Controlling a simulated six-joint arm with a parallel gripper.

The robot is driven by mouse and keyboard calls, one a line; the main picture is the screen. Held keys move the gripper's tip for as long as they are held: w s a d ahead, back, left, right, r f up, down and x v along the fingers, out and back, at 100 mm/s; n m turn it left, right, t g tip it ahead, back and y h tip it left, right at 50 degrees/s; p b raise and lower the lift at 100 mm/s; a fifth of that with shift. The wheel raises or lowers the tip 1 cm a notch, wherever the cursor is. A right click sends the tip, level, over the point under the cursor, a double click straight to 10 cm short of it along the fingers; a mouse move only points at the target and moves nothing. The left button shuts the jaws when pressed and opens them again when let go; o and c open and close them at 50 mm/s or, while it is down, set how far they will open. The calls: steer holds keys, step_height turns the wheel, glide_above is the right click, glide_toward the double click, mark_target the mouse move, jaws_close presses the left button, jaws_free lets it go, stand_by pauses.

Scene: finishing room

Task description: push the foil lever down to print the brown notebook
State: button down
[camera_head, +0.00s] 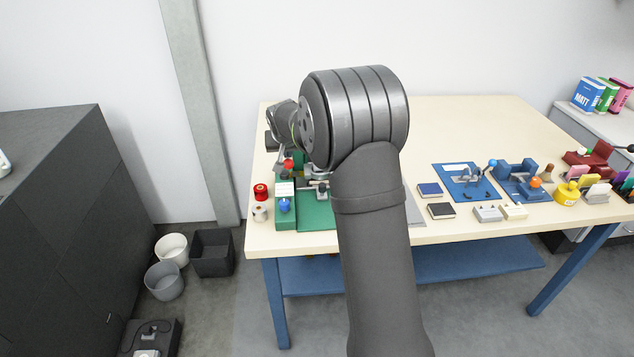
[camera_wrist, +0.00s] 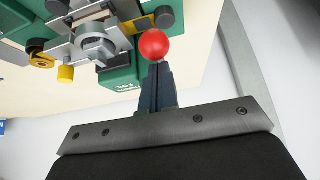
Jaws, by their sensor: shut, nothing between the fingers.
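The green foil machine (camera_head: 285,213) stands at the left end of the table, partly behind my arm. Its lever has a red ball knob (camera_head: 288,164), which also shows in the wrist view (camera_wrist: 153,45). My gripper (camera_wrist: 157,70) is shut and empty, with its fingertips at the red knob in that view. I cannot tell whether they touch it. The gripper's fingers are not clear in the head view. I cannot make out a brown notebook in the machine. A dark notebook (camera_head: 441,211) and a blue notebook (camera_head: 429,190) lie on the table right of my arm.
A red spool (camera_head: 260,191) and a pale spool (camera_head: 260,213) stand left of the machine. The back middle of the table (camera_head: 460,125) is clear. Bins stand on the floor at left.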

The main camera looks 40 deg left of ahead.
step_height(320, 180, up, 9)
steer(key=shift+w+a, duration=0.15)
stand_by(0.9)
step_height(320, 180, up, 4)
steer(key=shift+f, duration=0.1)
stand_by(0.5)
steer(key=shift+f, duration=3.2)
